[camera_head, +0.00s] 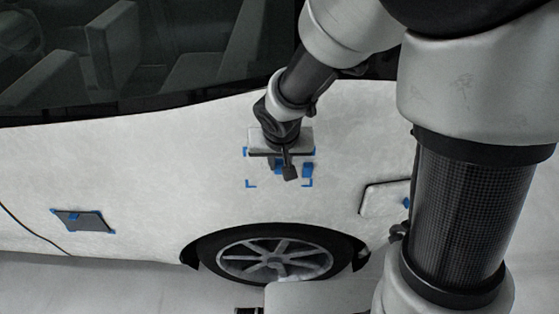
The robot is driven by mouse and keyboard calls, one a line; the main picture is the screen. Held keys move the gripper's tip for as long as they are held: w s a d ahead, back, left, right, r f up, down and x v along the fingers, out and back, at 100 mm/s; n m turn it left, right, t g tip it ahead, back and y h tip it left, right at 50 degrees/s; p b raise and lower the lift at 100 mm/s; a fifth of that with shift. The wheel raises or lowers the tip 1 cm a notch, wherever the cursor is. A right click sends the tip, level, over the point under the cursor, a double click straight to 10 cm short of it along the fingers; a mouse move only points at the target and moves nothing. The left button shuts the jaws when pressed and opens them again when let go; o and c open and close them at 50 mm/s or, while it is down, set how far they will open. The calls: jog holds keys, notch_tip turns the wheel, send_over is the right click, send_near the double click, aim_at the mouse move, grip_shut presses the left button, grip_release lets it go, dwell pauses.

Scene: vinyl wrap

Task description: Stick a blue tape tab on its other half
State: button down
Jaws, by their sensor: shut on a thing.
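My gripper (289,173) is in front of the white car's side, above the rear wheel. By its look it is shut on a small blue tape tab (276,168), though the arm and gripper body cover most of the grip. Another blue tape piece (308,169) shows just right of the fingers, inside an area marked by blue corner marks (250,184). I cannot tell whether the held tab touches the panel.
A dark grey patch (88,222) with blue tape sits on the panel at left. A rounded panel outline (382,199) with a blue piece (407,202) is at right, partly behind my arm. The rear wheel (275,258) is below, and the dark window above.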

jog(key=shift+s+r, duration=0.1)
jog(key=shift+s, duration=0.4)
jog(key=s+r+b, duration=0.1)
jog(key=s+b, duration=0.1)
jog(key=s, duration=0.4)
jog(key=shift+s+r, duration=0.25)
jog(key=shift+s, duration=0.05)
dwell(0.8)
